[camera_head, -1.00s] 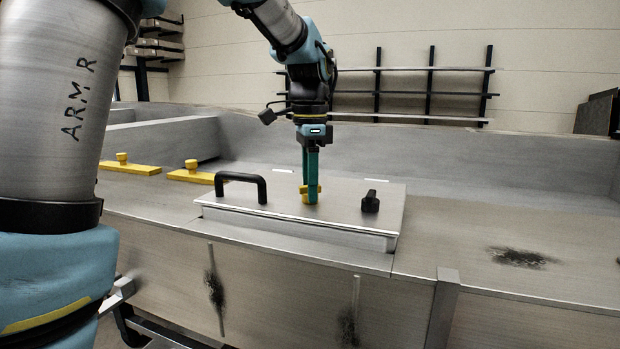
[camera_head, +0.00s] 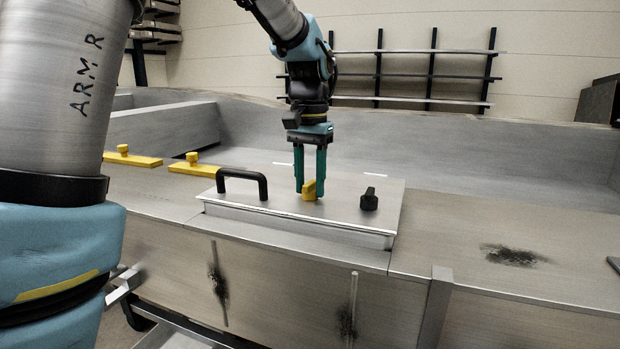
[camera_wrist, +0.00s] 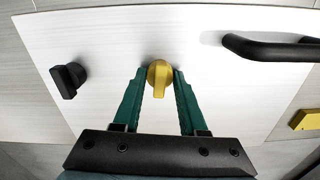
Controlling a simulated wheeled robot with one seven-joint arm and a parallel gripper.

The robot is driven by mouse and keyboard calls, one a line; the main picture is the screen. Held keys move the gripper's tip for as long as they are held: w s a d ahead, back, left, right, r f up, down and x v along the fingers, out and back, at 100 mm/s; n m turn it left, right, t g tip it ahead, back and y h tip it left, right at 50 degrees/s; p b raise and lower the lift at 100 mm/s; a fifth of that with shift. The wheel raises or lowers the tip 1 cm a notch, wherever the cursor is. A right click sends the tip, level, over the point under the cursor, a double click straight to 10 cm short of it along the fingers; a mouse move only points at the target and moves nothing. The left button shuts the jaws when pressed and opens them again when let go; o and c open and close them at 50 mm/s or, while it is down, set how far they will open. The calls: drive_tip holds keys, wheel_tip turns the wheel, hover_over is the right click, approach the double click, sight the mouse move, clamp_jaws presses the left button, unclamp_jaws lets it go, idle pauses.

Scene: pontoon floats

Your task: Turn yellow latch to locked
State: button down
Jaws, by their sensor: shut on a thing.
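The yellow latch (camera_head: 309,190) stands on the metal hatch lid (camera_head: 335,203), between the black handle and a black knob. In the wrist view the yellow latch (camera_wrist: 159,78) has a round base, and its grip points toward my gripper's body. My gripper (camera_head: 311,190) points down at the lid, with one green finger on each side of the latch. In the wrist view my gripper (camera_wrist: 160,75) has its fingertips against the latch's two sides. No locked or unlocked marking is readable.
A black handle (camera_head: 242,183) rises on the lid's left, and a black knob (camera_head: 369,199) stands on its right. Two yellow plates with knobs (camera_head: 133,157) (camera_head: 195,165) lie left of the lid. A dark scorched patch (camera_head: 514,255) marks the open deck at right.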

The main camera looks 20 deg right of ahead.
sight(310, 182)
drive_tip(key=shift+n, duration=0.6)
drive_tip(key=shift+c, duration=2.2)
unclamp_jaws()
drive_tip(key=shift+r, duration=0.15)
wheel_tip(310, 182, up, 11)
drive_tip(key=b, duration=0.1)
drive_tip(key=shift+f, duration=0.2)
